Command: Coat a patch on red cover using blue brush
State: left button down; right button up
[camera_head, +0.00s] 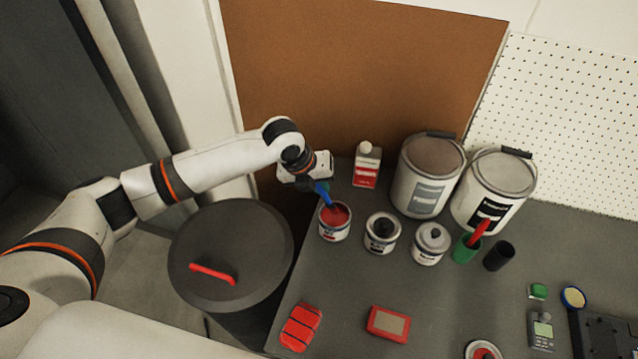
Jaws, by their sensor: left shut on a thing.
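My left gripper (317,179) is shut on the blue brush (323,194) and holds it over an open can of red paint (335,229). The brush slants down to the can's mouth, and its lower end is at or in the red paint; I cannot tell how deep. A flat red cover (388,324) with a beige patch in its middle lies on the grey table in front. Another red item (301,327), with dark bands, lies to its left, near the table's left edge. My right gripper is not in view.
Two smaller cans (381,234) (431,243) stand right of the paint can, with large buckets (428,176) behind. A red-and-white bottle (366,166) stands behind. A green cup (466,248) holds a red-handled tool. A dark bin (230,250) stands left. The table between cans and cover is clear.

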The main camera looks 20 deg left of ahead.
pick_arm(q)
jog(key=shift+r+p, duration=2.4)
jog(key=shift+r, duration=0.4)
jog(key=shift+f, duration=0.1)
